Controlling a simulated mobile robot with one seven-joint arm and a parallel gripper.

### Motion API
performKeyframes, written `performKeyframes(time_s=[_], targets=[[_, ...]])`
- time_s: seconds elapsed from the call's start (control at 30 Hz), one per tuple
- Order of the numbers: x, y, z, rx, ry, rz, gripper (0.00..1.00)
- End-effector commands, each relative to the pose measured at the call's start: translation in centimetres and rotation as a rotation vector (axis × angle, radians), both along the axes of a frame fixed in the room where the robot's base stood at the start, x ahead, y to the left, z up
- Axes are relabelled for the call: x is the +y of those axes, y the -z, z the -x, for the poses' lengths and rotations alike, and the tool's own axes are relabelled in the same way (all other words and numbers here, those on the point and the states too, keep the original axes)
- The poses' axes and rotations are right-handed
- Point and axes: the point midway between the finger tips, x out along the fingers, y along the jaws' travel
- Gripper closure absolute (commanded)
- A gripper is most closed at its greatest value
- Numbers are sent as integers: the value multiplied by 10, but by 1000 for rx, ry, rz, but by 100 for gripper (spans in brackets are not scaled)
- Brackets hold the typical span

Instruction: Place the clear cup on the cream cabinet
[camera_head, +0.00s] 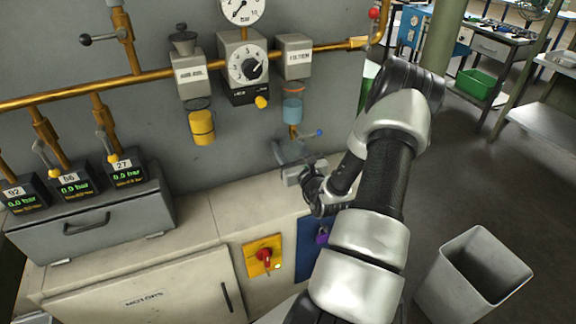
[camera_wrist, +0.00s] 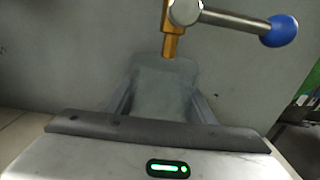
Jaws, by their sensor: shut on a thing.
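My gripper (camera_head: 288,158) is low in front of the grey wall panel, just above the back of the cream cabinet (camera_head: 190,245). In the wrist view its two fingers (camera_wrist: 163,108) are shut on the clear cup (camera_wrist: 165,88), one on each side. The cup looks upright, its rim just below a brass outlet (camera_wrist: 173,42) with a blue-tipped lever (camera_wrist: 280,31). In the head view the cup is too faint to make out. Whether its base touches the cabinet top is hidden behind my gripper.
The brass pipe (camera_head: 160,75) with a filter unit (camera_head: 293,100) and yellow-bowled unit (camera_head: 202,125) runs above the cabinet. A grey box with displays (camera_head: 90,220) stands on its left. A red rotary switch (camera_head: 265,256) is on its front. A grey bin (camera_head: 470,275) stands right.

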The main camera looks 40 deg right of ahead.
Motion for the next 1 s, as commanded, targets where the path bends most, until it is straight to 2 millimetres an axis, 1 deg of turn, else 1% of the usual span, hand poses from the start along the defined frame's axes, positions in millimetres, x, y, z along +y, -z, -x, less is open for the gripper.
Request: performKeyframes(time_s=[0.03, 0.1, 0.27, 0.33, 0.53, 0.6, 0.8, 0.97, 1.0], targets=[[0, 16, 3, 8, 2, -7, 73], [1, 23, 4, 6, 1, -6, 73], [0, 32, 4, 5, 1, -4, 73], [0, 38, 4, 6, 1, -5, 73], [1, 68, 3, 5, 1, -4, 73], [0, 70, 0, 5, 0, -2, 73], [0, 68, 0, 6, 1, -2, 73], [0, 74, 0, 6, 0, -2, 73], [0, 72, 0, 6, 0, -2, 44]])
